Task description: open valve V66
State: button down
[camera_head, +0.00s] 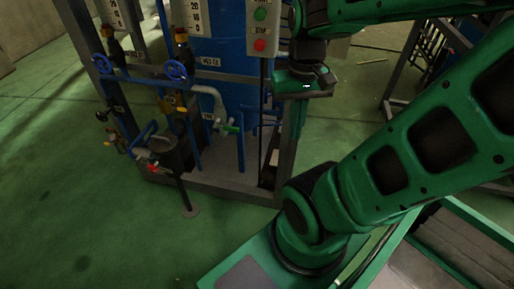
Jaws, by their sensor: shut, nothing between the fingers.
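No tag reading V66 is legible, so I cannot tell which valve it is. On the blue pipework of the rig at the left are two blue handwheels, the left handwheel (103,65) and the right handwheel (176,70). A valve with a green handle (230,128) sits on the grey elbow pipe in front of the blue tank. A valve with a red handle (153,169) sits low beside a dark pot. My gripper (303,88) is shut and empty, to the right of these valves, in front of the rig's right post in the picture. Its fingertips are hard to make out.
The blue tank (222,100) stands inside a grey metal frame (228,188). A control box with a green button (260,14) and a red button (260,45) is just left of my arm. The dark pot (170,155) stands at the front. Green floor at the left is clear.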

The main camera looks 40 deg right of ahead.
aim_at(225, 127)
jog(key=u, duration=0.05)
jog(key=k, duration=1.95)
jog(key=z, duration=1.1)
jog(key=i, duration=1)
